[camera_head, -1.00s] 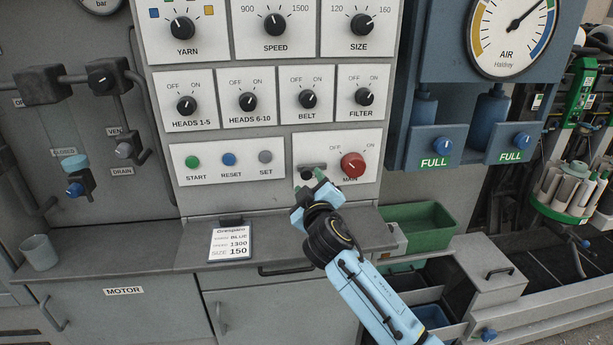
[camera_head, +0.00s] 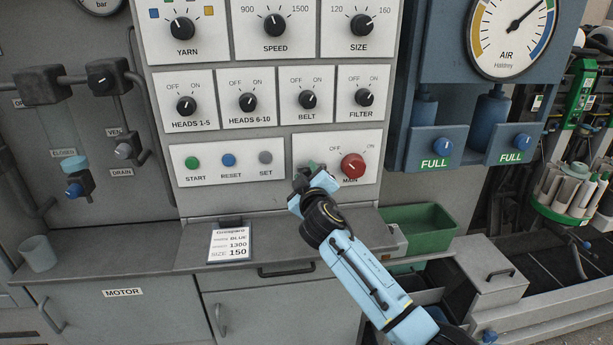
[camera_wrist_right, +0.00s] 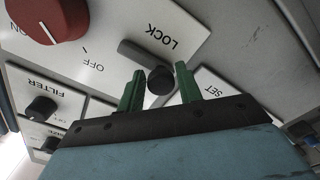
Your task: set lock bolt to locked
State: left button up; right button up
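The lock bolt is a dark bar with a round black knob (camera_wrist_right: 160,80), beside the LOCK label on the main-switch panel, in the right wrist view. My right gripper (camera_wrist_right: 160,90) is open, its two green fingers on either side of the knob; I cannot tell if they touch it. In the head view my right gripper (camera_head: 309,174) is at the panel and covers most of the bolt. The red MAIN knob (camera_head: 353,165) is just right of it, and shows at upper left in the wrist view (camera_wrist_right: 47,18). My left gripper is not in view.
START (camera_head: 192,162), RESET (camera_head: 229,159) and SET (camera_head: 265,157) buttons lie left of the bolt. The FILTER knob (camera_head: 364,97) and other dials are above. A grey ledge (camera_head: 290,228) with a settings card (camera_head: 230,244) runs below, and a green bin (camera_head: 420,228) is at right.

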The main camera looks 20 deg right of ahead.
jog(key=shift+f, duration=0.1)
grip_shut()
jog(key=d, duration=0.2)
jog(key=s+d+p, duration=0.1)
jog(key=d, duration=0.1)
jog(key=shift+d+f, duration=0.1)
jog(key=o, duration=0.8)
grip_release()
jog(key=shift+d, duration=0.15)
jog(key=shift+c, duration=0.2)
jog(key=v, duration=1.3)
jog(key=shift+s+p, duration=0.25)
jog(key=shift+p, duration=0.2)
